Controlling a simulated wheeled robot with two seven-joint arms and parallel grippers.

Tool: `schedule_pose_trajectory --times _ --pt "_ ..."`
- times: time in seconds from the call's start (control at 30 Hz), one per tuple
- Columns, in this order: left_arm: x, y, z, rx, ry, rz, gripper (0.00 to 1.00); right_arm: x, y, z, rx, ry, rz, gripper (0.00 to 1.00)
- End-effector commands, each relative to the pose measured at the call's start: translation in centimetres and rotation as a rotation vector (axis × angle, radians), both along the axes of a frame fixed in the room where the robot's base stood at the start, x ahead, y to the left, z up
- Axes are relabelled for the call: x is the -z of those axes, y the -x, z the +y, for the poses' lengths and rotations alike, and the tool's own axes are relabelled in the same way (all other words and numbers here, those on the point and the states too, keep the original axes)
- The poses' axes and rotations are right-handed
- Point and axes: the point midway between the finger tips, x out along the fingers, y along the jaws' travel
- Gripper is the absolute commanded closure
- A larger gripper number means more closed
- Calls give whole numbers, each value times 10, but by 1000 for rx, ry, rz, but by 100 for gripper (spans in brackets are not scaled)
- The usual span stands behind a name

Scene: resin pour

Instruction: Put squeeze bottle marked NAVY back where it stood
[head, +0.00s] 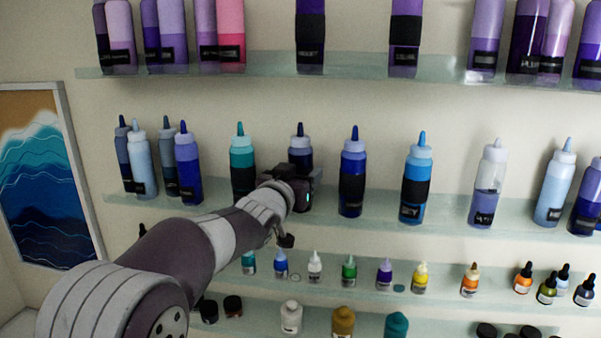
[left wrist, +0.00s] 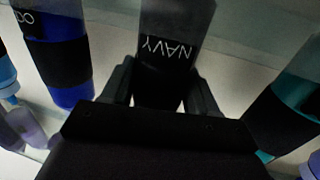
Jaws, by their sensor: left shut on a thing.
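The squeeze bottle marked NAVY (head: 300,154) is dark navy with a dark tip, and is upright at the middle shelf (head: 440,222). Its lower part is hidden behind my left gripper (head: 300,188) in the head view. In the left wrist view the bottle (left wrist: 176,30) shows its NAVY label upside down, between the two fingers of my left gripper (left wrist: 160,92), which is shut on it. The bottle is in line with its neighbours; I cannot tell whether its base touches the shelf. My right gripper is not in view.
A teal bottle (head: 243,165) stands close on the left and a blue bottle (head: 353,172) on the right, leaving narrow side gaps. Several purple bottles stand on the shelf above. Small dropper bottles, such as a green one (head: 349,270), stand on the shelf below.

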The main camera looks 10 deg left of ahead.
Motion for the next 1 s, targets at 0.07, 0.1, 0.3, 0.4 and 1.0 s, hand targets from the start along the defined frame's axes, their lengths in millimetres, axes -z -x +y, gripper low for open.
schedule_pose_trajectory --times 0.07,0.1,0.3,0.4,1.0 --pt "-4 0 0 0 1 -6 70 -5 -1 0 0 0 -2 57" --pt "-3 0 0 0 1 -6 70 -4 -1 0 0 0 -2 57" --pt "0 0 0 0 1 -6 70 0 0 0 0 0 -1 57" --pt "3 0 0 0 1 -4 38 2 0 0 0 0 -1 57" --pt "3 33 6 -1 0 -7 15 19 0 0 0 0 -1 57"
